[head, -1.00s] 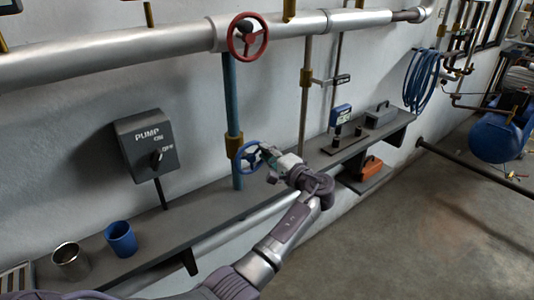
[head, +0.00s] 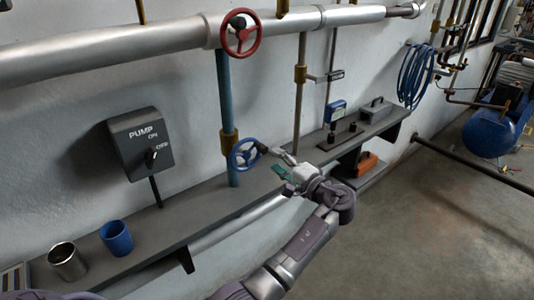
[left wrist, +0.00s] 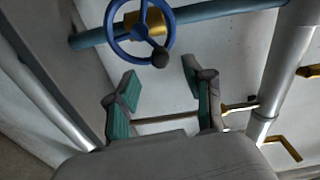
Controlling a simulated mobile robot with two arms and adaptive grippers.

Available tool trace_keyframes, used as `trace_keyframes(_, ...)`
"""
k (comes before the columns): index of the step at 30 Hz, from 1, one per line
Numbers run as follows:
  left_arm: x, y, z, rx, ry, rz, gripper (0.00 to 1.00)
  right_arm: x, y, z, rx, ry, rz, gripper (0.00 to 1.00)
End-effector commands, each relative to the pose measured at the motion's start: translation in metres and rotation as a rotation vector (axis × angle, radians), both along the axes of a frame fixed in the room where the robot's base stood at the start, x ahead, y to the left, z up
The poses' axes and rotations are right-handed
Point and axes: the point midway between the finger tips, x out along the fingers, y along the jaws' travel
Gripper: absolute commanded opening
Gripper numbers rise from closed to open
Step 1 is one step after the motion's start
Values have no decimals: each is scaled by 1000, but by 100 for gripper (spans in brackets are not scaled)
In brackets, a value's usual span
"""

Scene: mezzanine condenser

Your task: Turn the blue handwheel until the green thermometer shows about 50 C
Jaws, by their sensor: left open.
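The blue handwheel (head: 236,160) is on a vertical blue pipe above the shelf; a dark knob sits on its rim. My left gripper (head: 280,163) is open and empty, a little to the right of the wheel and apart from it. In the left wrist view the two green-padded fingers (left wrist: 160,82) are spread wide. There the blue handwheel (left wrist: 114,24) is beyond the fingertips near the top, and its dark knob (left wrist: 160,57) points toward the gap between them. I cannot make out a green thermometer in either view. My right gripper is not in view.
A red handwheel (head: 225,43) is above on the silver pipe (head: 110,53). A pump switch box (head: 128,160) hangs left. The shelf (head: 207,205) holds a metal cup (head: 68,262), a blue cup (head: 117,240) and a blue meter (head: 337,112).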

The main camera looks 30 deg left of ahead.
Motion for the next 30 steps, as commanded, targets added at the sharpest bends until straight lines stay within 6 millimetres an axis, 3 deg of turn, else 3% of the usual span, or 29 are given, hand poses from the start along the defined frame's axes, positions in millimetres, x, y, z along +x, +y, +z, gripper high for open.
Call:
trace_keyframes(3,-9,-21,-1,-2,1,-1,52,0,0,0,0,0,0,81)
trace_keyframes(9,-17,-40,0,-1,0,0,52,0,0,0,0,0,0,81)
trace_keyframes(25,-18,-43,0,0,1,0,52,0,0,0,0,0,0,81)
trace_keyframes(28,-17,-43,-13,-8,24,-15,52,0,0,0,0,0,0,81)
trace_keyframes(30,-14,-42,-37,-26,67,-48,52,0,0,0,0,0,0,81)
